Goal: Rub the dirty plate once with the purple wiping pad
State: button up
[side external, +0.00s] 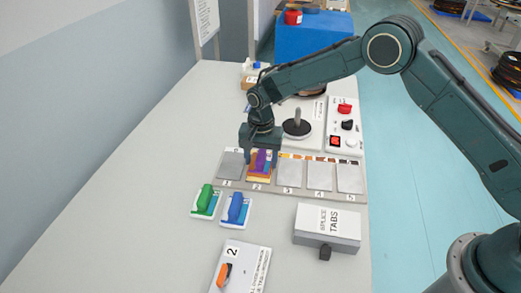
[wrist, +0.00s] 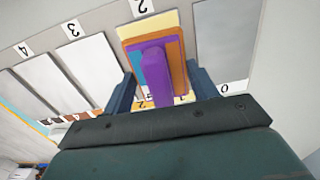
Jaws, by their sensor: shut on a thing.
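The purple wiping pad (side external: 262,160) has an upright purple handle and a base with orange and blue parts. My gripper (side external: 261,153) is shut on it, with a finger on each side of the handle. The wrist view shows the purple handle (wrist: 153,72) between the fingers of my gripper (wrist: 162,88). The pad is over the plate in slot 2, whose yellowish edge (wrist: 140,27) shows around the base. I cannot tell whether the base touches it. Most of this plate is hidden, so I cannot judge its dirt. The other plates (side external: 288,174) in the row look plain grey.
A green-handled pad (side external: 205,198) and a blue-handled pad (side external: 236,207) lie in front of the row. A control panel (side external: 345,125) stands behind. The left table is clear.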

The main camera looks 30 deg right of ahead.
jog(key=shift+w+d, duration=0.6)
jog(key=shift+w+d+r, duration=0.1)
jog(key=shift+w+r, duration=0.05)
jog(key=shift+w, duration=0.05)
jog(key=shift+r, duration=3.9)
jog(key=shift+s, duration=0.1)
